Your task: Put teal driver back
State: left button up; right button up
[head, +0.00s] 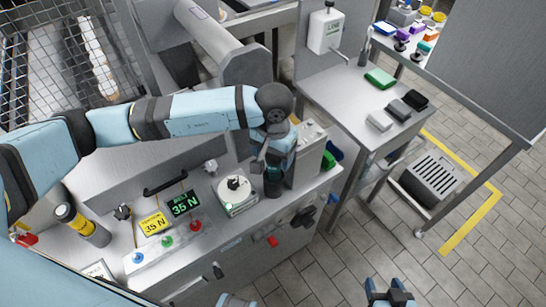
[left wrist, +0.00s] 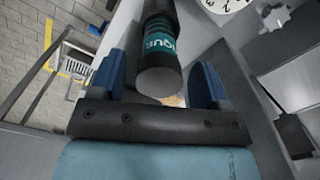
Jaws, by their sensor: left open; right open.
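The teal driver (head: 273,182) is dark with a teal band and stands at the right part of the steel bench, beside the round dial unit. In the left wrist view the teal driver (left wrist: 160,60) has its flat grey end toward me and part of a "TORQUE" label showing. My left gripper (head: 272,160) is open at the driver's top. In the left wrist view its two blue fingers (left wrist: 160,85) lie on either side of the driver, with gaps visible. The driver's lower end and its support are hidden. My right gripper (head: 390,292) is open and empty at the bottom edge.
The dial unit (head: 235,192) stands close left of the driver, and a grey box (head: 308,155) close right.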

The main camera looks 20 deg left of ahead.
pick_arm(q)
notch_tip(320, 180, up, 10)
jog(key=shift+w+f+b, duration=0.1)
jog(key=shift+f+b, duration=0.05)
jog(key=shift+b, duration=0.55)
jog(key=shift+r, duration=0.45)
jog(key=shift+f, duration=0.1)
